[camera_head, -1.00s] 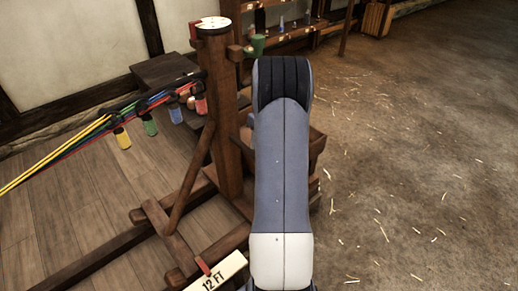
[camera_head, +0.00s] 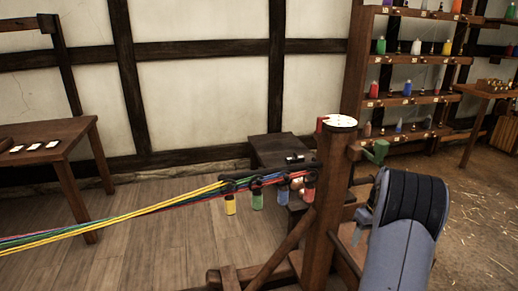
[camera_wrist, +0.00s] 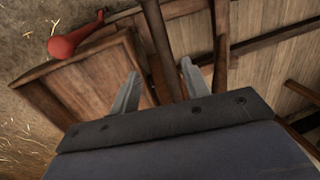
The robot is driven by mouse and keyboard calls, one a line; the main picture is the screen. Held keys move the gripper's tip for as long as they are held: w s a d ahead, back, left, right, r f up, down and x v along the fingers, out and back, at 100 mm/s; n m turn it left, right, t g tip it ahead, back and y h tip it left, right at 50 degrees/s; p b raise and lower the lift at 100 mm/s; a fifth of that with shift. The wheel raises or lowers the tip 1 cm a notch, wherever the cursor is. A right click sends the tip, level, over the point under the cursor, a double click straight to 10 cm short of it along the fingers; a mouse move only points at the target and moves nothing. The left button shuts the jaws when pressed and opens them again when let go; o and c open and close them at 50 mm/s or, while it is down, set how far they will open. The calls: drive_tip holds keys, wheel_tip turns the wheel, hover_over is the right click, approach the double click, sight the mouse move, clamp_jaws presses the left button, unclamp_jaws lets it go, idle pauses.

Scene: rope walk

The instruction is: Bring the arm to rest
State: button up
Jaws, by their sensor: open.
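My gripper (camera_wrist: 158,92) shows in the wrist view with its two pale fingers spread apart and nothing between them. It is above a brown wooden box or panel (camera_wrist: 85,85) and wooden beams. In the head view my blue-grey arm rises at the lower right, beside the wooden post (camera_head: 325,200) with a white disc (camera_head: 340,121) on top. The arm hides part of what stands behind it, and the fingers are not clearly seen there.
Coloured ropes (camera_head: 130,214) stretch from the left to hooks by the post, with coloured bobbins (camera_head: 257,199) hanging there. A shelf (camera_head: 400,98) of bottles stands behind. A red object (camera_wrist: 75,38) lies near the box. A table (camera_head: 50,150) is at left; open floor lies right.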

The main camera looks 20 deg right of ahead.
sight(350, 261)
drive_tip(key=f, duration=0.2)
drive_tip(key=a+f, duration=0.1)
drive_tip(key=f, duration=0.5)
drive_tip(key=shift+a+f+b, duration=0.25)
drive_tip(key=shift+a+b, duration=0.05)
drive_tip(key=shift+a, duration=0.1)
drive_tip(key=shift+a+r, duration=0.1)
drive_tip(key=shift+a, duration=0.4)
drive_tip(key=shift+a, duration=0.1)
